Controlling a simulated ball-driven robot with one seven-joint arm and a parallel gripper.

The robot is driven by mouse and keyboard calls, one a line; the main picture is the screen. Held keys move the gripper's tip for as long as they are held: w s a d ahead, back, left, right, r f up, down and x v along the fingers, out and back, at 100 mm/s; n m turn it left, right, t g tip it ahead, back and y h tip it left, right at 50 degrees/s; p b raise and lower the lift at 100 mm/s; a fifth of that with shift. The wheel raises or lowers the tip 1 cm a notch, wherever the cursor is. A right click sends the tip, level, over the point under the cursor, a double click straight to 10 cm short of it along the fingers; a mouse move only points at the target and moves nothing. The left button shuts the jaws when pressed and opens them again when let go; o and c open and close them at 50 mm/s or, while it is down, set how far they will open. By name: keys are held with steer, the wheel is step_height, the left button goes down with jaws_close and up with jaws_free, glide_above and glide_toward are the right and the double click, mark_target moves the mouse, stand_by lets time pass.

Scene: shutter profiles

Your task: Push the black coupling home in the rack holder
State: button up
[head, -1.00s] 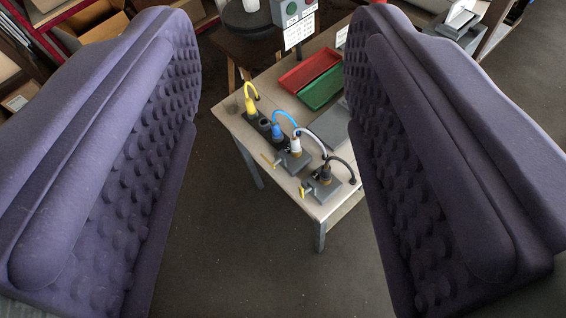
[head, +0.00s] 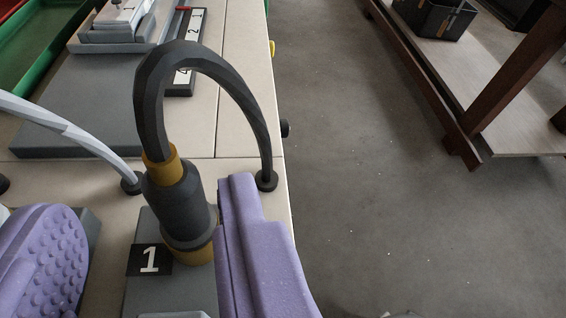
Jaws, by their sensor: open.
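The black coupling (head: 176,200) stands upright, slightly tilted in the picture, at the grey rack holder (head: 135,295) marked with a black "1" plate. A brass-coloured collar shows at its top and a brass ring at its base. A black hose (head: 205,60) arches from its top down to the table at the right. My gripper (head: 145,200) is open, its purple padded fingers either side of the coupling. The right finger is close and overlaps the coupling's lower right edge; I cannot tell if they touch. The left finger is clearly apart. How deep the coupling sits is unclear.
A pale grey hose (head: 70,130) arches in from the left. A grey plate (head: 90,110), a numbered strip (head: 186,55) and a green tray (head: 40,50) lie behind on the table. The table's right edge is close; open floor and a wooden bench (head: 500,130) lie beyond.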

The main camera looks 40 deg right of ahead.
mark_target(160, 165)
steer(key=b+x, duration=0.3)
steer(key=x, duration=0.4)
steer(key=shift+w+d, duration=0.15)
steer(key=shift+w, duration=0.2)
steer(key=shift+s, duration=0.1)
jaws_close()
